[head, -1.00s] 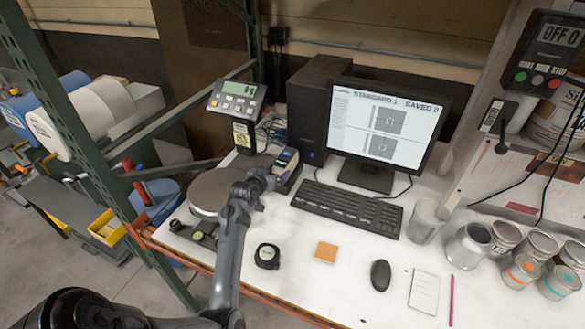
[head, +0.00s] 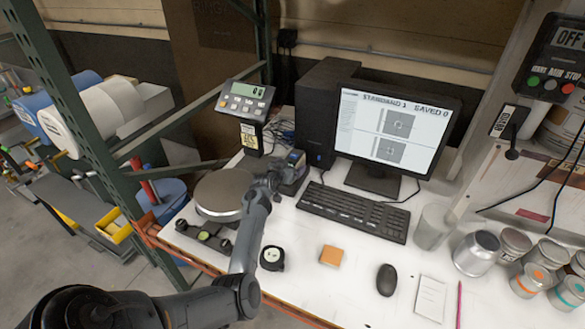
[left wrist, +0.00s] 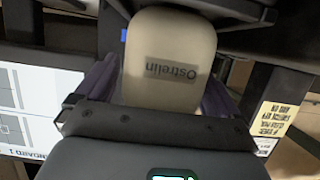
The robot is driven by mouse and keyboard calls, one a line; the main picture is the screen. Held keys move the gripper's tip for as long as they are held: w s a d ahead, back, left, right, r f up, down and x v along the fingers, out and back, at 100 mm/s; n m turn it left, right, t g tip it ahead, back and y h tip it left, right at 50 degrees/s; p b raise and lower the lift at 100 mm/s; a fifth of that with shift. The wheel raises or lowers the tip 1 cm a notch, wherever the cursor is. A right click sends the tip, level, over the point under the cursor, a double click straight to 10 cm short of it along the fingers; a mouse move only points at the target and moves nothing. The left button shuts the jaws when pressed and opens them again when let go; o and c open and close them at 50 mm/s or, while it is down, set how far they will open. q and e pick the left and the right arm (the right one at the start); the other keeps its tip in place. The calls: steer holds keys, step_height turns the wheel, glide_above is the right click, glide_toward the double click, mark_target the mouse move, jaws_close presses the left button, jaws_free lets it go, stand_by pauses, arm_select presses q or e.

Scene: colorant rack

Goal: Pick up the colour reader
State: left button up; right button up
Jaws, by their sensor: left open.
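The colour reader (head: 296,158) stands on the white bench just left of the keyboard, in front of the computer tower. In the left wrist view it is a cream body (left wrist: 162,75) with an "Ostrelin" label, upside down in the picture. My left gripper (head: 283,175) is at the reader. Its open fingers, with purplish pads, lie on either side of the cream body in the left wrist view. I cannot tell whether either pad touches it. In the head view the gripper partly hides the reader's lower part. My right gripper is not in view.
A round-plate scale (head: 222,192) with a raised display (head: 245,99) is to the left. The monitor (head: 393,130), keyboard (head: 354,212) and computer tower (head: 322,110) are close by. An orange block (head: 331,256), tape measure (head: 272,258) and mouse (head: 386,280) lie in front.

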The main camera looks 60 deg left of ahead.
arm_select(q)
steer(key=shift+w, duration=0.1)
steer(key=shift+c, duration=0.4)
steer(key=c, duration=1.4)
steer(key=shift+c, duration=0.6)
steer(key=shift+r, duration=0.1)
